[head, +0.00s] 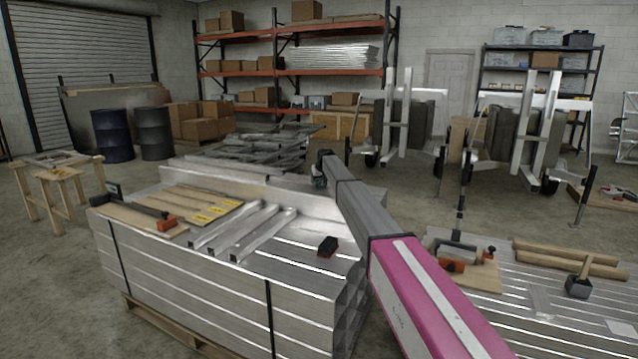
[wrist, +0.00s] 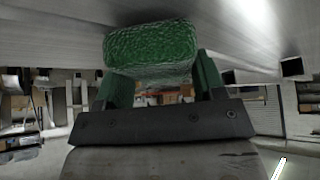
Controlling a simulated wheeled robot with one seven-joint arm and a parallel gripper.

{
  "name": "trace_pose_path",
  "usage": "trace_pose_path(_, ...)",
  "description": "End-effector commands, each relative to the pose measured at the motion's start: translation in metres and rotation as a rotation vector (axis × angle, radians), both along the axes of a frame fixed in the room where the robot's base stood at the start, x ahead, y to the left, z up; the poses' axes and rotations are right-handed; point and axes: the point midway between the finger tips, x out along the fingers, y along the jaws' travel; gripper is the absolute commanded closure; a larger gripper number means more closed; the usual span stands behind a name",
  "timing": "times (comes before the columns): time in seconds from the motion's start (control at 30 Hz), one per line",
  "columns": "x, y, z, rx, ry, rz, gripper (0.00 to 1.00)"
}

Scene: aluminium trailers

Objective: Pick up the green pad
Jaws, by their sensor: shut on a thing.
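The green pad (wrist: 150,48) is a rough, textured green block, large in the upper middle of the wrist view. My gripper (wrist: 153,78) is shut on it, with one dark green finger on each side. Only a small bit of green shows there, and my arm hides most of the pad. A pale metal surface lies close to the pad in the wrist view; I cannot tell whether they touch.
Metal angle bars (head: 262,235), a wooden board (head: 200,203) and a black-and-red block (head: 327,246) lie on the stack. A second profile stack (head: 530,310) with a mallet (head: 579,285) stands at right. Concrete floor is open at left.

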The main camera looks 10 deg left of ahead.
Motion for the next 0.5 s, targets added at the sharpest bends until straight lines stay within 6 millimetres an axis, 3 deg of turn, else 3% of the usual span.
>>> trace_pose_path(0.23, 0.0, 0.0, 0.037, 0.001, -0.002, 0.0, 0.64)
trace_pose_path(0.5, -0.054, 0.029, 0.069, -0.001, -0.001, 0.002, 0.64)
